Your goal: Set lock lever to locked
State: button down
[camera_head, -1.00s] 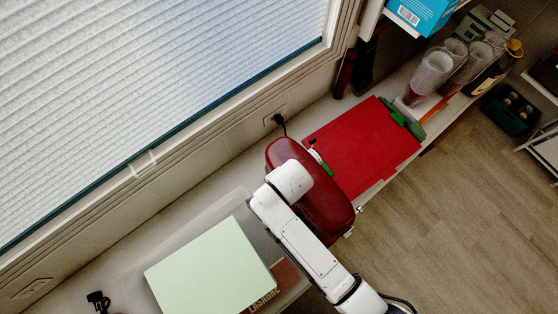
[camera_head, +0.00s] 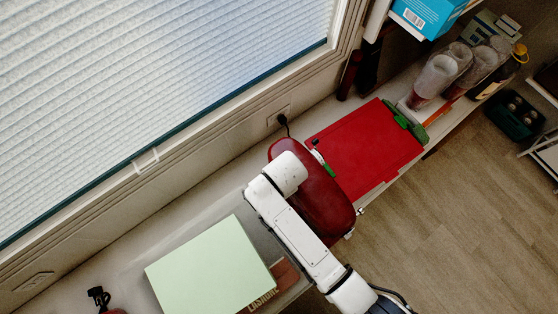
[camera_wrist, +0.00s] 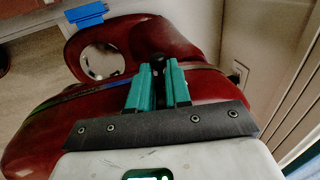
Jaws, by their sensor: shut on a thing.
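A glossy red stand mixer (camera_head: 325,205) stands on the counter under the window. In the wrist view its red body (camera_wrist: 40,135) fills the middle, with a round pale opening or disc in a red part behind. My gripper (camera_wrist: 158,70) has teal fingers close together over the mixer, shut on a small dark knob (camera_wrist: 158,60), which looks like the lock lever. The fingers cover most of it, so its setting cannot be told. In the head view my white arm reaches over the mixer and hides the gripper and lever.
A red board (camera_head: 365,150) with a green end lies right of the mixer. Clear cups (camera_head: 435,78) and a dark bottle (camera_head: 500,75) stand beyond it. A pale green box (camera_head: 210,265) sits at left. A wall outlet with a plug (camera_head: 281,117) is behind.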

jog(key=c, duration=1.1)
grip_release()
jog(key=shift+w+a, duration=0.15)
jog(key=shift+w, duration=0.05)
jog(key=shift+o, duration=0.2)
notch_tip(320, 180, up, 11)
jog(key=s+d+p, duration=0.1)
jog(key=p, duration=0.1)
jog(key=shift+s+f, duration=0.2)
jog(key=shift+s, duration=0.2)
jog(key=shift+d, duration=0.15)
